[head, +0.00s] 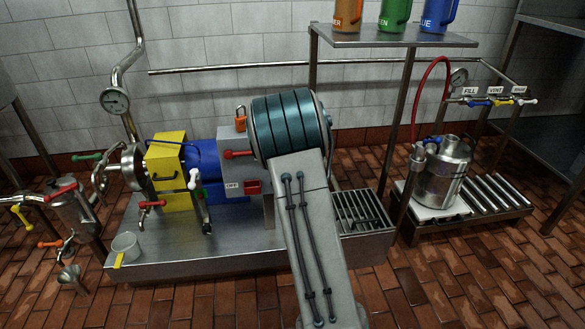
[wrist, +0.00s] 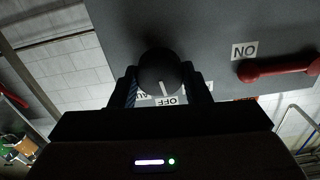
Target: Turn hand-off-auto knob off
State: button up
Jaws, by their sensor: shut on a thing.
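The hand-off-auto knob (wrist: 158,68) is a round black knob on a grey panel face in the wrist view. Its white pointer line points toward the OFF label (wrist: 168,101). My gripper (wrist: 164,78) has one finger on each side of the knob and is shut on it. A second label, partly hidden by the left finger, sits left of OFF. In the head view the grey control box (head: 232,150) shows beside my arm; the knob and my gripper are hidden behind the arm.
A red lever handle (wrist: 280,67) near an ON label (wrist: 244,51) is right of the knob. In the head view, an orange padlock (head: 240,118) sits on the box, with a red lever (head: 240,154) below. A blue motor (head: 203,160) and yellow guard (head: 167,160) stand left.

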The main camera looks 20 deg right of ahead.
jog(key=shift+m+b, duration=0.45)
jog(key=shift+m, duration=0.15)
jog(key=o, duration=1)
jog(key=shift+c, duration=0.2)
